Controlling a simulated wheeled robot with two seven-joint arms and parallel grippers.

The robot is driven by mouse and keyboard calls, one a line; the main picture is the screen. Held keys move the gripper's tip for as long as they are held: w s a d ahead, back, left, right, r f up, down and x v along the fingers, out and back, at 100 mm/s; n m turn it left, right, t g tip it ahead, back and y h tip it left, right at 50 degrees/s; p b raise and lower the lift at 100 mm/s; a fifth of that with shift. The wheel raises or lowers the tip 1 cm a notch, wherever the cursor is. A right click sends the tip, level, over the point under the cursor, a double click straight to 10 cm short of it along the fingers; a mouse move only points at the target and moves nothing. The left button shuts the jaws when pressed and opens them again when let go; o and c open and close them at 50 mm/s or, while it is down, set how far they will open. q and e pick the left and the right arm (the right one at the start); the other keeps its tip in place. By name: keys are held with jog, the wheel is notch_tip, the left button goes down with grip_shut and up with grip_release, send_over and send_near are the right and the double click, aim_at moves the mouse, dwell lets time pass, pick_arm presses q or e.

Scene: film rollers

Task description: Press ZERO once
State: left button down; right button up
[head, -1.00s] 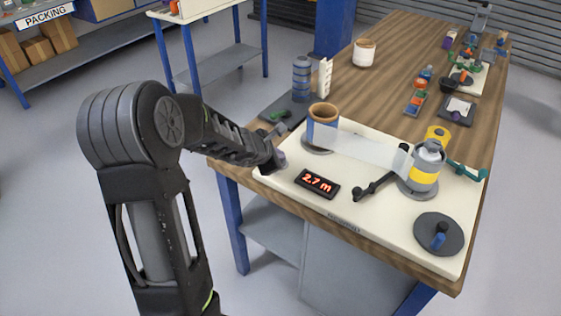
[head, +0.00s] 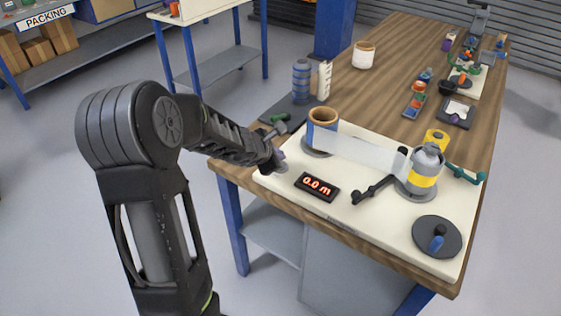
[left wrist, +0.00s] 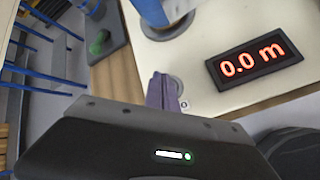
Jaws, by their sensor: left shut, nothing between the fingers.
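The black display (head: 317,187) on the cream board reads 0.0 m in red; it also shows in the left wrist view (left wrist: 254,63). My left gripper (head: 280,165) is over the board's left corner, left of the display. In the left wrist view its fingers (left wrist: 164,92) are shut together with nothing between them. Their tips are at a round grey disc (left wrist: 177,82), presumably the ZERO button, which they partly cover. I cannot tell whether they touch it. My right gripper is not in view.
A crank (head: 375,188) and a dark round plate with a blue knob (head: 438,236) are at right.

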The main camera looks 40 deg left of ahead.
pick_arm(q)
jog(key=shift+r, duration=0.1)
notch_tip(320, 180, up, 5)
jog(key=p, duration=0.4)
jog(key=shift+p, duration=0.35)
dwell(0.7)
